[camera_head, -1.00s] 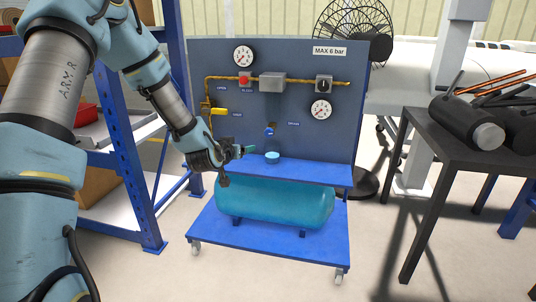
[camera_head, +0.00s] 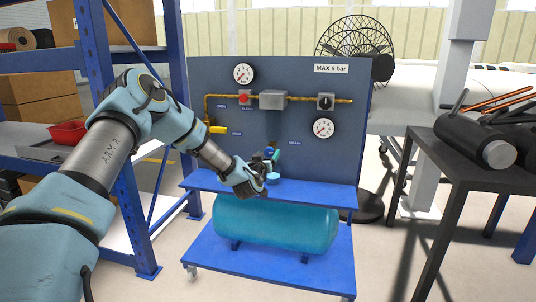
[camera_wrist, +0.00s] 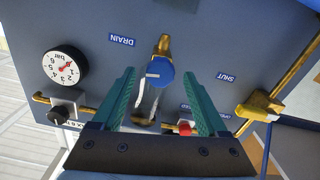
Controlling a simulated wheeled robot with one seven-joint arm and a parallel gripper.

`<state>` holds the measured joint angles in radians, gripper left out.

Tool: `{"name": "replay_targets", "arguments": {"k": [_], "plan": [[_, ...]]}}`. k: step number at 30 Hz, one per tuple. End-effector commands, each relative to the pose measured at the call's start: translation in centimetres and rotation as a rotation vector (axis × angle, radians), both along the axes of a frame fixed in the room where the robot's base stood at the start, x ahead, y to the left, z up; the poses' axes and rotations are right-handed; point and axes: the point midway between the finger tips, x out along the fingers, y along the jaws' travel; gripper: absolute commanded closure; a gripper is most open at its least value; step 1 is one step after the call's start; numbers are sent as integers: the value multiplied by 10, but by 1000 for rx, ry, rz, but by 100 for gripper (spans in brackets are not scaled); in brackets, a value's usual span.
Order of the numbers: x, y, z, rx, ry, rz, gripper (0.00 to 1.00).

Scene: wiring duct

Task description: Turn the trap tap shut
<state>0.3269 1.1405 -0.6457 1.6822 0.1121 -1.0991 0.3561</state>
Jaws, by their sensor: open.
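A round blue tap knob (camera_wrist: 161,73) sits by the DRAIN label on the panel, with a brass fitting (camera_wrist: 163,44) beside it and a pale curved piece across it. In the wrist view it lies between the two teal fingers of my gripper (camera_wrist: 158,78), which stand apart on either side with gaps. In the head view my gripper (camera_head: 271,160) is in front of the knob (camera_head: 269,151) and partly hides it. A light blue cup (camera_head: 273,178) is just below. I cannot tell whether the fingers touch the knob.
The grey-blue panel (camera_head: 280,82) carries gauges, a red button (camera_head: 244,98), a black knob (camera_head: 326,102) and a yellow lever (camera_head: 218,129). A blue shelf (camera_head: 315,190) runs below, above a teal tank (camera_head: 275,222). A dark table (camera_head: 470,160) stands right.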

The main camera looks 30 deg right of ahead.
Motion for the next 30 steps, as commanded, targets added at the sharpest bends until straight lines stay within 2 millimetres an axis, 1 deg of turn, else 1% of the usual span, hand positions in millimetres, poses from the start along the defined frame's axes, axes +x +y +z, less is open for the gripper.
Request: {"name": "replay_targets", "arguments": {"k": [1, 5, 14, 30], "plan": [[4, -4, 0, -1, 0, 0, 24], [9, -8, 0, -1, 1, 1, 24], [10, -9, 0, 1, 1, 0, 24], [10, -9, 0, 1, 1, 0, 84]]}}
